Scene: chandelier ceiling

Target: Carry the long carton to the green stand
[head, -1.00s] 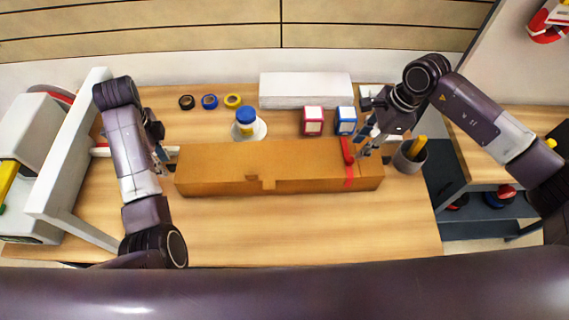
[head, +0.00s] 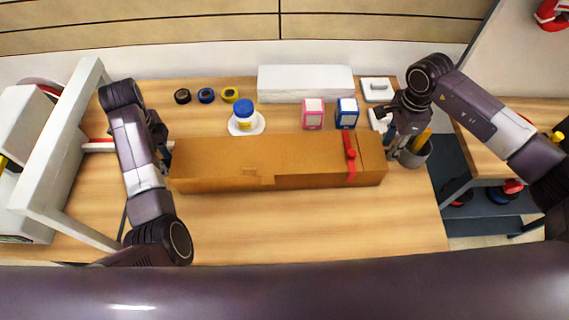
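The long brown carton (head: 220,160) lies across the middle of the wooden table, with a red strap and red handle (head: 350,160) near its right end. My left gripper (head: 168,152) is at the carton's left end, its fingers mostly hidden by my arm; whether it touches is unclear. My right gripper (head: 390,142) points down at the carton's far right corner, beside its right end; its fingertips are small and partly hidden. I cannot tell whether either gripper is open or shut. No green stand shows in the head view.
Behind the carton are tape rolls (head: 206,96), a blue-lidded jar (head: 243,115), a white box (head: 305,84), and pink (head: 313,114) and blue (head: 347,113) boxes. A grey cup (head: 415,153) stands by my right gripper. A white frame (head: 45,150) borders the left. The table front is clear.

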